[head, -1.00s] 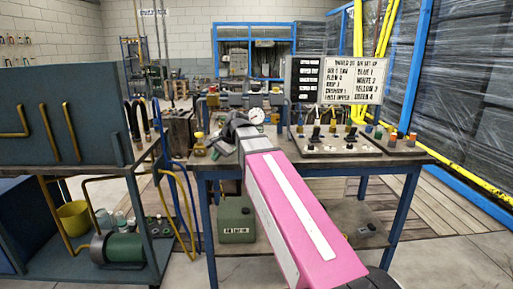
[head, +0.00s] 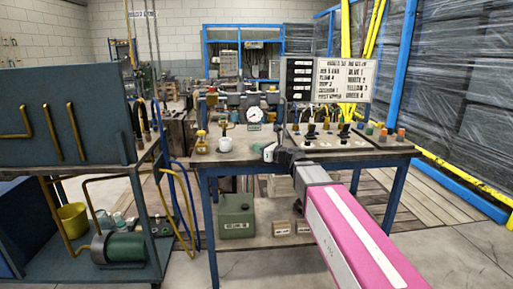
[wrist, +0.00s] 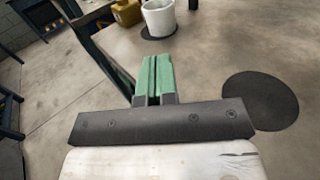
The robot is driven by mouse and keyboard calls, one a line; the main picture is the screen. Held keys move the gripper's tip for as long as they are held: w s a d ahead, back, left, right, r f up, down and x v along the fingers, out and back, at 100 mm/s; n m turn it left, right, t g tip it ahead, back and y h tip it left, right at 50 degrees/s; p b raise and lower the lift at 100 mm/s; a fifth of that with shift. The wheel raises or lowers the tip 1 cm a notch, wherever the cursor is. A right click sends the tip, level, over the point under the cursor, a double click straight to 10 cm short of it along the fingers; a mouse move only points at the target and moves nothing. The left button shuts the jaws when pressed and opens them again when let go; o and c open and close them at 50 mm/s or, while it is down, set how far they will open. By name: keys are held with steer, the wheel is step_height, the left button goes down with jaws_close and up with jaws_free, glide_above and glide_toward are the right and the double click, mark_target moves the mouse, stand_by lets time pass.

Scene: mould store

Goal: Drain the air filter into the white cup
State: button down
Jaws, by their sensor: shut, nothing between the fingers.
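The white cup (head: 225,143) stands upright on the bench top, left of centre, and it also shows at the top of the wrist view (wrist: 159,18) on a dark round patch. My gripper (head: 268,152) is near the bench's front edge, right of the cup and apart from it. Its green fingers (wrist: 153,76) are together and empty in the wrist view. A round white gauge (head: 254,115) stands behind the cup among fittings along the back of the bench. I cannot tell for certain which fitting is the air filter.
A yellow container (head: 201,143) stands left of the cup. A control panel with knobs (head: 322,137) and a lettered board (head: 343,80) occupy the right of the bench. A dark disc (wrist: 262,101) lies right of my fingers. A green canister (head: 236,215) is on the lower shelf.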

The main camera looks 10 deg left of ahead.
glide_above(231, 151)
steer(key=d, duration=0.2)
steer(key=shift+s, duration=0.4)
steer(key=shift+x, duration=1.2)
steer(key=shift+d, duration=0.1)
steer(key=v, duration=1.4)
